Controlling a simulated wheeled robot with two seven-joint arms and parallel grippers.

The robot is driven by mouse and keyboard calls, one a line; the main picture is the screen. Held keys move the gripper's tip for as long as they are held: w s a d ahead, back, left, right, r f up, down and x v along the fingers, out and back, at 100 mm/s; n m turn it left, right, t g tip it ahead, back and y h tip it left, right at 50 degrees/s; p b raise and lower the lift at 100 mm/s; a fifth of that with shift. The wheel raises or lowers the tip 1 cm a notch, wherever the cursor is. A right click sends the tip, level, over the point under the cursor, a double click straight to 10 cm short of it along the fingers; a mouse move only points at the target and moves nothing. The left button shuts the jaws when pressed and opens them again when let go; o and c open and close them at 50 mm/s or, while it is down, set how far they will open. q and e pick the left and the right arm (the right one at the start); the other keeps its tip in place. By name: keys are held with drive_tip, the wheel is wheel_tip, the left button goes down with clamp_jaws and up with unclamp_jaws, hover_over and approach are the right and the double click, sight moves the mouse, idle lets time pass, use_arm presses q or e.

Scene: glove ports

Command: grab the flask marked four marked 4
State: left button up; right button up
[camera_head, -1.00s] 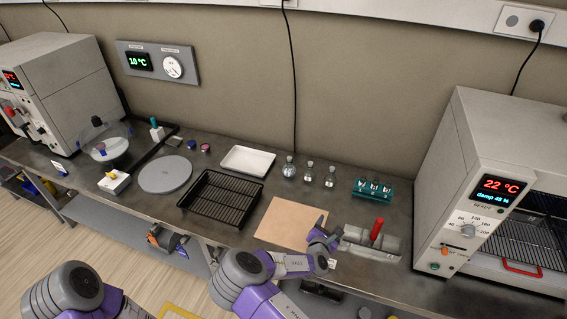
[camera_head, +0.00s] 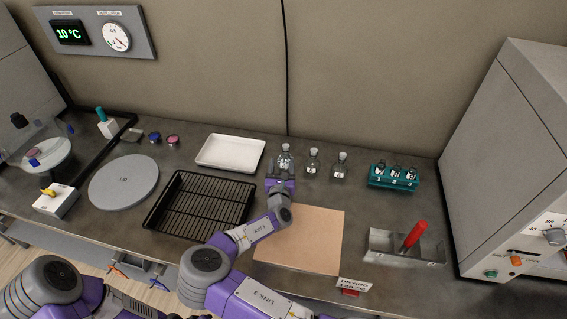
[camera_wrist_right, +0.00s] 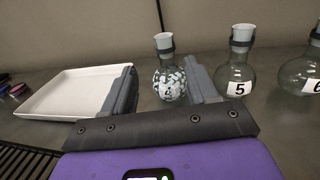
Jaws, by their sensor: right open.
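The leftmost of three stoppered round glass flasks (camera_head: 285,159) stands upright on the bench; in the right wrist view it holds speckled white bits, and its label (camera_wrist_right: 167,91) is small but looks like a 4. My right gripper (camera_head: 281,182) is open just in front of it. In the wrist view my right gripper's fingers (camera_wrist_right: 163,72) stand to either side of the flask, with a gap visible; whether either touches it I cannot tell. Flask 5 (camera_wrist_right: 236,78) is right beside the right finger. My left gripper is out of view.
Flask 6 (camera_head: 341,167) stands right of flask 5. A white tray (camera_head: 230,165) is left of the gripper, near a black wire rack (camera_head: 200,205). A teal holder with small numbered flasks (camera_head: 378,182) is to the right. A tan mat (camera_head: 305,240) lies in front.

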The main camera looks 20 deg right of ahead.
sight(285, 152)
drive_tip(key=x, duration=0.7)
drive_tip(key=shift+d+r+b, duration=0.4)
drive_tip(key=shift+d, duration=0.1)
clamp_jaws()
